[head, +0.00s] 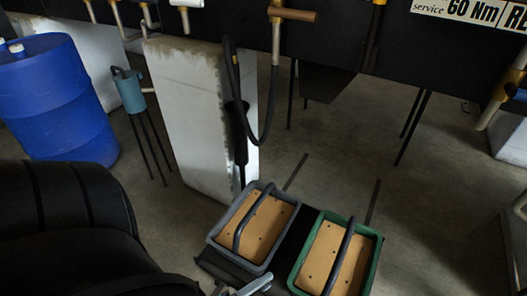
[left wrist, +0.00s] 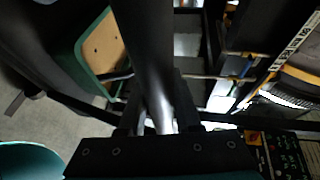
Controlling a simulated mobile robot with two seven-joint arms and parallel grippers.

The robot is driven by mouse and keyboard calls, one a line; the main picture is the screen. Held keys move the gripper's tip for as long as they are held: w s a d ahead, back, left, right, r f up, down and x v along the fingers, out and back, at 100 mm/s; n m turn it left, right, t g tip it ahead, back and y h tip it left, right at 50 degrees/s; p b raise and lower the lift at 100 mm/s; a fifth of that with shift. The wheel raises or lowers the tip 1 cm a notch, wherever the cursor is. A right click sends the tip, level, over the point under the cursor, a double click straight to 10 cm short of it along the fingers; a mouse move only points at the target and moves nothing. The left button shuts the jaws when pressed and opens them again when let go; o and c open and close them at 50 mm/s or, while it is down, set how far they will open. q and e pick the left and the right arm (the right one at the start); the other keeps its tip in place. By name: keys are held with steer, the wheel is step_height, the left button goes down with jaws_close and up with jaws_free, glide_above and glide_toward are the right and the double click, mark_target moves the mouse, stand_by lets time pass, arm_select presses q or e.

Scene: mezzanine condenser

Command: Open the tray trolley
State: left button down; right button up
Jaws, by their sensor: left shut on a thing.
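The tray trolley shows low in the head view as a dark frame (head: 236,268) bearing a grey-rimmed tray (head: 212,238) and a green-rimmed tray (head: 374,262). Each tray has a tan inside and a dark arched handle. A grey lever-like part (head: 255,285) shows at the bottom edge; I cannot tell what it belongs to. In the left wrist view the fingers of my left gripper (left wrist: 158,115) are closed around a dark round bar (left wrist: 143,45). The green tray (left wrist: 82,58) lies up and left of it there. The gripper's fingertips are not clear in the head view. My right gripper is not in view.
A blue barrel (head: 55,95) stands at the left. A pale block (head: 185,110) with a hanging black hose (head: 272,100) stands behind the trays. A blue-grey can on thin legs (head: 130,92) is beside it. Open floor (head: 430,200) lies to the right.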

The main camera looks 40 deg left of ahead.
arm_select(q)
steer(key=c, duration=0.6)
jaws_free()
steer(key=p+v, duration=0.1)
steer(key=v, duration=1.4)
steer(key=shift+s+p, duration=0.15)
steer(key=shift+p, duration=0.25)
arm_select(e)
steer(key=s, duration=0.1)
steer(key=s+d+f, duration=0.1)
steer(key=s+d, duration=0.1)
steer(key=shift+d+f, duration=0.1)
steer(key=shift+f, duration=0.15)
